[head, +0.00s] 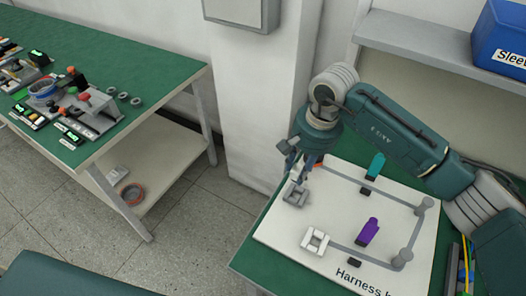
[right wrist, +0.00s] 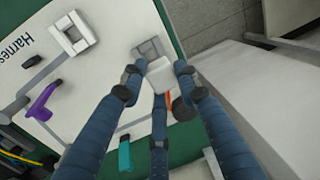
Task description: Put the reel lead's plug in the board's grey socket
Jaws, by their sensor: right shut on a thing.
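The white harness board (head: 280,235) lies on a green table at the right of the head view. The grey socket (head: 296,195) is near its left corner; it also shows in the right wrist view (right wrist: 148,48), partly behind the plug. My right gripper (head: 299,168) is just above that socket, pointing down. In the right wrist view my right gripper (right wrist: 158,80) is shut on a white plug (right wrist: 160,74). The plug appears close to the socket; I cannot tell whether they touch. An orange-red strip (right wrist: 168,98) shows beside the plug. My left gripper is not in view.
A white socket (head: 315,240), a purple piece (head: 367,231) and a teal piece (head: 376,166) stand on the board. Grey posts (head: 402,259) are at its right. A blue bin (head: 502,42) sits on a shelf. Another green table (head: 150,70) stands left, across the floor.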

